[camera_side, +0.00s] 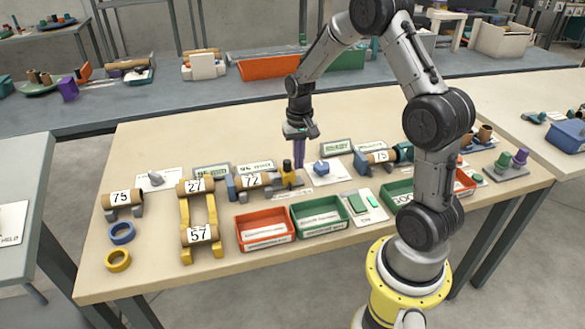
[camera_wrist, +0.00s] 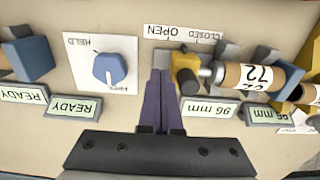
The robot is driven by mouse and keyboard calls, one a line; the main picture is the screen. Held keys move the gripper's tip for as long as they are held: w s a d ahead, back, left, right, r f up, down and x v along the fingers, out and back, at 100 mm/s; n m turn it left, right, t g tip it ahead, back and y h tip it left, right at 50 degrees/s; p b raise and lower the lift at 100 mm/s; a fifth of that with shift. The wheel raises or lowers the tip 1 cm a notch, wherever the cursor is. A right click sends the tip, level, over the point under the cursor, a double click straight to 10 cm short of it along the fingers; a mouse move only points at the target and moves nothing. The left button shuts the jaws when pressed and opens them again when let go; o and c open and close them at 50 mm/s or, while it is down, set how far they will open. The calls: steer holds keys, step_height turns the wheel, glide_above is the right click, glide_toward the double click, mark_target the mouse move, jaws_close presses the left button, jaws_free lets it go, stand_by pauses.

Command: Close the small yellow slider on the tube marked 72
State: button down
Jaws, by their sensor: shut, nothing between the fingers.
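The tube marked 72 (camera_side: 252,181) lies in a blue-ended holder in the middle of the table; it also shows in the wrist view (camera_wrist: 258,77). The small yellow slider (camera_side: 288,176) stands at the tube's right end in the side view. In the wrist view the slider (camera_wrist: 184,70) is nearer the OPEN word than CLOSED, with a grey tip between it and the tube. My gripper (camera_side: 299,164) points down with purple fingers, shut and empty, just right of the slider. In the wrist view the fingers (camera_wrist: 159,90) are beside the slider; whether they touch cannot be told.
A blue knob (camera_wrist: 109,68) on a white plate is close by the fingers. Red (camera_side: 265,231) and green (camera_side: 319,216) trays lie in front. Tubes marked 27 (camera_side: 195,187) and 57 (camera_side: 200,234) are left.

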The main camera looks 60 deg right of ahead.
step_height(320, 180, up, 7)
stand_by(0.8)
steer(key=s+a+r+n+t, duration=0.4)
steer(key=a+r, duration=0.8)
steer(key=r, duration=0.2)
steer(key=s+a+f+n, duration=0.1)
steer(key=s+a+n, duration=0.1)
steer(key=s, duration=0.5)
steer(key=s+a+f+n+t, duration=0.1)
steer(key=s+a+n, duration=0.2)
steer(key=s, duration=0.4)
steer(key=shift+s+a+t, duration=0.25)
steer(key=shift+a+t, duration=0.05)
steer(key=shift+a, duration=0.25)
